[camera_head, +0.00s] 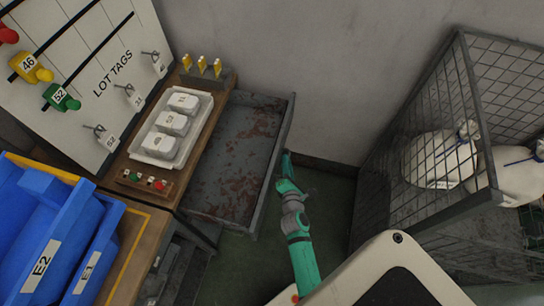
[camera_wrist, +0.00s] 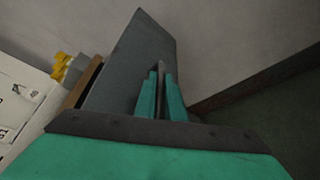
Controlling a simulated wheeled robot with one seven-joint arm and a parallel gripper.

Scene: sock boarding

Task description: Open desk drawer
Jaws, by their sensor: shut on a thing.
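The desk drawer (camera_head: 235,150) is a grey, rust-stained metal tray. It stands pulled out to the right of the wooden desk (camera_head: 192,160), and its inside shows empty. My green gripper (camera_head: 287,160) is at the outer side of the drawer's front panel in the head view. In the wrist view the grey front panel (camera_wrist: 130,70) rises ahead, and my gripper's two fingers (camera_wrist: 161,95) are closed around a thin upright grey piece, which looks like the drawer's handle or edge. The fingers hide most of that piece.
A white tray with blocks (camera_head: 152,160) and a small button box (camera_head: 140,182) are on the desk. A wire cage (camera_head: 375,180) with white sacks (camera_head: 440,158) stands at right. Blue bins (camera_head: 45,235) are at lower left. Green floor shows between drawer and cage.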

